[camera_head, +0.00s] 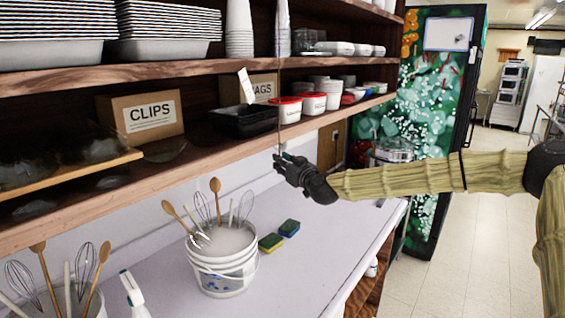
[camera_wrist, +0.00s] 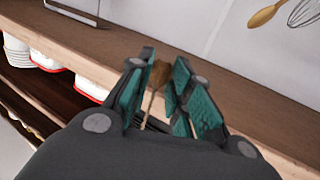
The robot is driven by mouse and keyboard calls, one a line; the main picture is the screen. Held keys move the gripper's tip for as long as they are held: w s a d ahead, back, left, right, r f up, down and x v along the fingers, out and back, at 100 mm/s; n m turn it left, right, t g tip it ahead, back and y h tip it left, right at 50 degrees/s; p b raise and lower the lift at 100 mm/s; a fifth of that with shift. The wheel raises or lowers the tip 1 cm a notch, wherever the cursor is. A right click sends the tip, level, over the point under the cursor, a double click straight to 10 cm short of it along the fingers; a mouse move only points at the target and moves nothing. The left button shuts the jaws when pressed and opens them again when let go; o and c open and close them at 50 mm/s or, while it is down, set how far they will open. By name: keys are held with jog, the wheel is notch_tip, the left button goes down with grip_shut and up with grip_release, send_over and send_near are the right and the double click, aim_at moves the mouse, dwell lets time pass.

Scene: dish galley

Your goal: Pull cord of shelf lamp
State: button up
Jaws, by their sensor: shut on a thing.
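A thin pull cord (camera_head: 279,100) hangs straight down in front of the shelves in the head view. Its lower end meets my gripper (camera_head: 281,160), just in front of the lower shelf's edge. In the wrist view, my gripper (camera_wrist: 161,76) has its green-padded fingers closed around the cord (camera_wrist: 148,106). A small brown knob (camera_wrist: 161,71) shows between the fingertips. The lamp is not clearly visible in either view.
The wooden shelf (camera_head: 215,159) beside my gripper holds a CLIPS box (camera_head: 142,117), a black tray (camera_head: 243,121) and red-banded tubs (camera_head: 313,104). Below, a white bucket of utensils (camera_head: 222,262) and sponges (camera_head: 271,242) stand on the counter (camera_head: 320,230). The aisle at right is clear.

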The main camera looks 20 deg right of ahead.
jog(key=shift+f, duration=0.2)
jog(key=shift+f+b, duration=0.5)
jog(key=shift+b, duration=0.15)
jog(key=shift+r, duration=0.6)
jog(key=o, duration=1)
jog(key=shift+w+f, duration=0.1)
jog(key=shift+w, duration=0.1)
jog(key=shift+o, duration=0.2)
jog(key=shift+s, duration=0.1)
